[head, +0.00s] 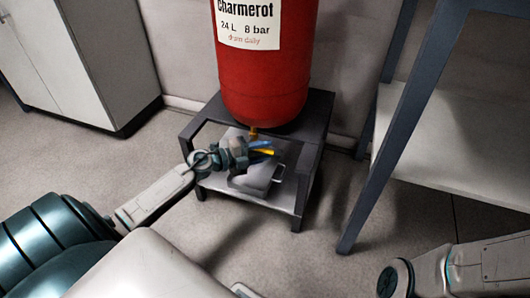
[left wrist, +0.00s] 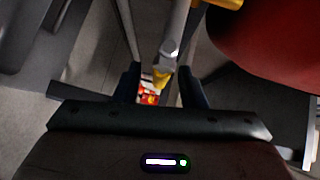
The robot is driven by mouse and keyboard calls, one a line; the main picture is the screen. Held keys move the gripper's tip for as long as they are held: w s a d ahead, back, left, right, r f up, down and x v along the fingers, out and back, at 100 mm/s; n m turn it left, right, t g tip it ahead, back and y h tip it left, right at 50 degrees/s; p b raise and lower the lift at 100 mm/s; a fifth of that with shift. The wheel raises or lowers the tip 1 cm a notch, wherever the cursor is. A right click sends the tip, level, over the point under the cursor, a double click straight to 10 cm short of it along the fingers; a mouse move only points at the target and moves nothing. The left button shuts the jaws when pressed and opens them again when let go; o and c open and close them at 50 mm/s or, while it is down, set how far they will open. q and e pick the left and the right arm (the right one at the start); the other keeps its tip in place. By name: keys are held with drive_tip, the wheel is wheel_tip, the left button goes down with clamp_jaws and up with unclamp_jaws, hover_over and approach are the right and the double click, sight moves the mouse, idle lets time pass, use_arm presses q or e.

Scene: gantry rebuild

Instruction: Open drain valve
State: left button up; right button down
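The red tank (head: 265,75), labelled "drain daily", stands on a dark metal stand (head: 318,130). A small brass drain valve (head: 253,133) sits under its bottom; a yellow part (head: 267,152) shows just below it. My left gripper (head: 262,148) is under the tank at the valve and hides part of it. In the left wrist view its two dark fingers (left wrist: 158,88) are apart. A grey bar (left wrist: 178,35) with a yellow tip (left wrist: 160,78) reaches down between them, with gaps at both sides. Brass (left wrist: 225,3) shows at the top edge. My right gripper is out of view.
A grey metal tray (head: 258,180) sits on the stand's lower shelf, below my left gripper. The stand's legs and top frame are close around it. A blue-grey bench leg (head: 395,140) stands at right, a white cabinet (head: 85,60) at left. Floor in front is clear.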

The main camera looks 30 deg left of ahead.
use_arm(q)
drive_tip(key=shift+w+d, duration=0.3)
drive_tip(key=shift+w, duration=0.15)
clamp_jaws()
